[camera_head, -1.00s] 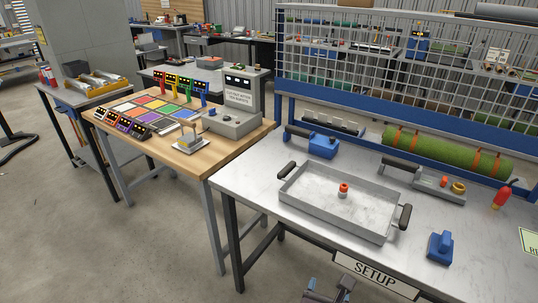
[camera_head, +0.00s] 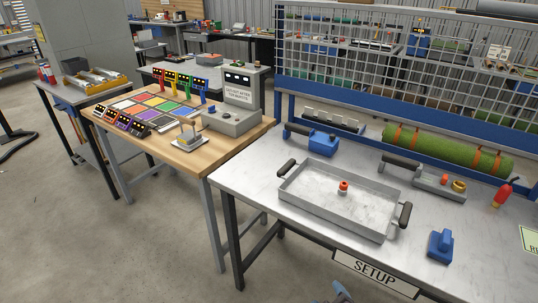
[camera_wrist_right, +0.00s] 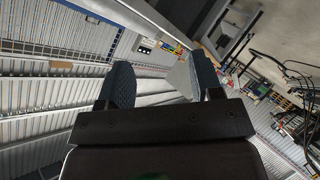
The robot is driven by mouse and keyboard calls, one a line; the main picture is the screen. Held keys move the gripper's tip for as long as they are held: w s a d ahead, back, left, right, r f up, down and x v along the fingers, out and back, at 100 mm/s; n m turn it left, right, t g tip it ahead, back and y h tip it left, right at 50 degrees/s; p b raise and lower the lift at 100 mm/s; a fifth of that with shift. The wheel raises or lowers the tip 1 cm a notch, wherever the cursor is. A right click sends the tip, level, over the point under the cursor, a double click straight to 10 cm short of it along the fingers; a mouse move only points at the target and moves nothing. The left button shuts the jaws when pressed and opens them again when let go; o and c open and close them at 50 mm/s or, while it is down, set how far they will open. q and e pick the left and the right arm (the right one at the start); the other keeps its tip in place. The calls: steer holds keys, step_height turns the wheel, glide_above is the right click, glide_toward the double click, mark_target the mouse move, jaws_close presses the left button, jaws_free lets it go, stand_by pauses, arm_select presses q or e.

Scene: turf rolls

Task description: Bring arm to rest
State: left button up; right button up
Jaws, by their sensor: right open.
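My right gripper (camera_wrist_right: 160,85) shows in the right wrist view. Its two blue-padded fingers stand apart with nothing between them. Behind them are the shed's ribbed wall, mesh panels and floor, far off. In the head view only a small blue-grey piece of an arm shows at the bottom edge, and its jaws cannot be made out. My left gripper is in neither view.
A metal tray (camera_head: 310,206) with a small red-topped item (camera_head: 343,187) lies on the setup bench (camera_head: 245,178). A blue tool (camera_head: 440,246), a red bottle (camera_head: 502,195) and a green turf roll (camera_head: 445,148) are also there. The floor (camera_head: 90,250) at left is clear.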

steer(key=s+d+f+m, duration=0.3)
steer(key=s+d+m, duration=0.1)
steer(key=d, duration=0.3)
steer(key=s+d+f+m+g+h, duration=0.1)
steer(key=s+d+f+m, duration=0.3)
steer(key=d, duration=0.3)
steer(key=shift+s+d+m, duration=0.15)
steer(key=shift+s+m, duration=0.05)
steer(key=shift+m, duration=0.2)
